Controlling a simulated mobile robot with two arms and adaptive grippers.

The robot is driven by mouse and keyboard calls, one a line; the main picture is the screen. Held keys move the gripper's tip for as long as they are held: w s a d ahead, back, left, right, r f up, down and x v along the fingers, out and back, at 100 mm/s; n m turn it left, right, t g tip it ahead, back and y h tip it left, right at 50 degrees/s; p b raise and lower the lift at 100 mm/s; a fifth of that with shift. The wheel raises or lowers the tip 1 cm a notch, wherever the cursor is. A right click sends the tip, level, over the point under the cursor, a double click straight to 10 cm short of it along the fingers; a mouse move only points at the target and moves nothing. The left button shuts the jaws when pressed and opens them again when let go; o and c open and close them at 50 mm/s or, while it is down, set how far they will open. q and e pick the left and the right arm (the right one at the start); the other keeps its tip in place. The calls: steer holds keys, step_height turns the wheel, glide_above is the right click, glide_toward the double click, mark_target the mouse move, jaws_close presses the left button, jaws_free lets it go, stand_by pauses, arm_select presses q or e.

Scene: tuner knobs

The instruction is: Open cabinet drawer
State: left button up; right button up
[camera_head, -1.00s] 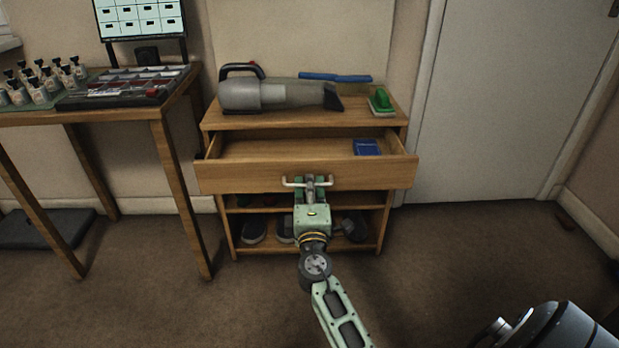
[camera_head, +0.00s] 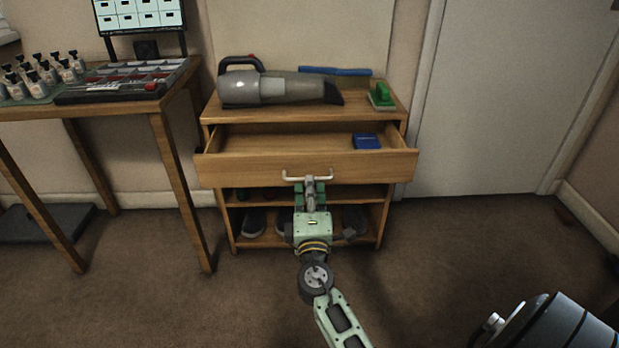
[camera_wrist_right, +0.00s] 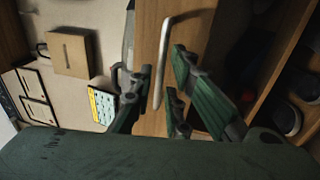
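The wooden cabinet (camera_head: 232,226) stands against the wall, and its top drawer (camera_head: 230,174) is pulled out, with its inside showing. The drawer's pale bar handle (camera_head: 291,179) is on the middle of the drawer front. It also shows in the right wrist view (camera_wrist_right: 162,50). My right gripper (camera_head: 310,184) is just in front of and slightly below the handle. In the right wrist view its fingers (camera_wrist_right: 160,72) are spread, with the handle just ahead of the gap and nothing held. My left gripper is in neither view.
A blue box (camera_head: 366,141) lies in the drawer. Shoes (camera_head: 254,222) sit on the lower shelf. A table (camera_head: 150,106) is at left, a door (camera_head: 490,100) at right.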

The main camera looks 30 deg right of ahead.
steer(key=v, duration=0.8)
steer(key=shift+r, duration=0.1)
